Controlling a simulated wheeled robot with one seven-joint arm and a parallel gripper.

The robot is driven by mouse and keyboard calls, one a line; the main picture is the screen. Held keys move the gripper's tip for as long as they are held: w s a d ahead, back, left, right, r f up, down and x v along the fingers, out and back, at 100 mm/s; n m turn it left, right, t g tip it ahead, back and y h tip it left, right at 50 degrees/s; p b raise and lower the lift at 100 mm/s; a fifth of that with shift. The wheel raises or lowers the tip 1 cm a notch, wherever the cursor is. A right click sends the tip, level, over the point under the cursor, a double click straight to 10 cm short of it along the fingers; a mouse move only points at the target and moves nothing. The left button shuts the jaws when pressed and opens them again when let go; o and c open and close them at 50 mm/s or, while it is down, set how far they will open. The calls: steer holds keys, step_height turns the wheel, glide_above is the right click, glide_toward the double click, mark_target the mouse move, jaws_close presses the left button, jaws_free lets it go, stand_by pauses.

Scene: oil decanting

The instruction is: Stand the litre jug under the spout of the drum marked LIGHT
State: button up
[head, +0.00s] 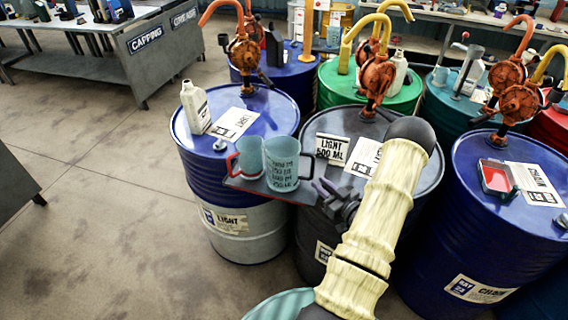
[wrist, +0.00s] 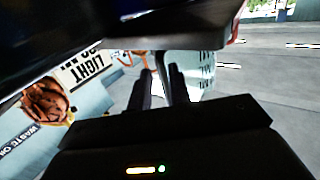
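A translucent jug with rows of ML markings and a dark handle (head: 282,168) stands upright on a small dark shelf (head: 247,185); it also shows in the wrist view (wrist: 203,68). A smaller jug with a red handle (head: 249,157) stands just left of it. My gripper (head: 325,190) is at the marked jug's handle side. In the wrist view its two fingers (wrist: 160,88) are apart, pointing at the handle; I cannot tell whether they touch it. The drum marked LIGHT (head: 228,222) is blue above and pale below, with an orange hand pump (head: 243,52) and a hooked spout (head: 220,8).
A white bottle (head: 195,107) and a paper sheet (head: 233,124) are on the LIGHT drum. A dark drum (head: 300,225) beside it carries a "LIGHT 500 ML" card (head: 332,149). The CHAIN drum (head: 475,250) stands right. Floor at left (head: 100,220) is clear.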

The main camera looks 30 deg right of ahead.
mark_target(311, 177)
steer(key=shift+w+r+p, duration=0.25)
steer(key=shift+w+p, duration=0.2)
steer(key=shift+w, duration=0.05)
steer(key=w, duration=0.1)
steer(key=w+p, duration=0.1)
steer(key=w, duration=0.1)
steer(key=shift+w+a+r+p, duration=0.15)
steer(key=shift+w+a+p, duration=0.1)
steer(key=shift+w+p, duration=0.05)
steer(key=shift+w, duration=0.3)
jaws_close()
